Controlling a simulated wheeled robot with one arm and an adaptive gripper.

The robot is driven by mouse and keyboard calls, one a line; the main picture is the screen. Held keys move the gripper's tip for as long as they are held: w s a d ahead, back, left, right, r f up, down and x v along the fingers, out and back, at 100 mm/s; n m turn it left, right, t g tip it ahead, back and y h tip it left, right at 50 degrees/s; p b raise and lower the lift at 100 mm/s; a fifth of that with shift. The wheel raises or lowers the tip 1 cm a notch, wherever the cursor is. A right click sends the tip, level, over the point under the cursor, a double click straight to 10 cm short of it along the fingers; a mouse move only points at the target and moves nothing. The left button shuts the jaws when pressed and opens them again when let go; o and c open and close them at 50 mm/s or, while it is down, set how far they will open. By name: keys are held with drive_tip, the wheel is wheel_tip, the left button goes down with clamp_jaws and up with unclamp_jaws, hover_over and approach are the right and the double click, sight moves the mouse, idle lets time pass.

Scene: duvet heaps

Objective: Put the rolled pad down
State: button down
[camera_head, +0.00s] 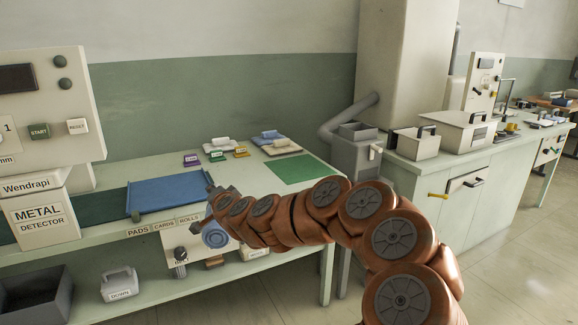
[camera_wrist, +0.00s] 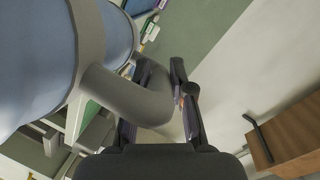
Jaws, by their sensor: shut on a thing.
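The rolled pad (camera_head: 215,234) is a blue roll seen end-on in the head view, in front of the table's front edge. In the wrist view the blue roll (camera_wrist: 35,60) fills the upper left, with a grey band around it and a thick grey handle (camera_wrist: 130,95). My gripper (camera_wrist: 162,70) is shut on this handle, which passes between the fingers. In the head view my gripper (camera_head: 216,195) is above the roll and mostly hidden by my arm. A flat blue mat (camera_head: 170,193) and a green mat (camera_head: 296,169) lie on the table.
The pale green table (camera_head: 110,245) bears a metal detector machine (camera_head: 48,215) at left. Small purple (camera_head: 191,160), green (camera_head: 216,156) and yellow (camera_head: 240,152) labels and white bundles (camera_head: 220,143) lie at the back. A grey bin (camera_head: 355,150) stands at right. Both mats look bare.

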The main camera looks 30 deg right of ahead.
drive_tip(key=shift+a, duration=0.3)
drive_tip(key=s+d+r, duration=0.2)
drive_tip(key=s+d, duration=1)
drive_tip(key=d, duration=0.3)
drive_tip(key=s+d+r+h, duration=0.1)
drive_tip(key=s+d+r, duration=0.2)
drive_tip(key=s+d, duration=1)
drive_tip(key=shift+d+r+m, duration=0.15)
drive_tip(key=shift+d+m, duration=0.25)
drive_tip(key=shift+d, duration=0.6)
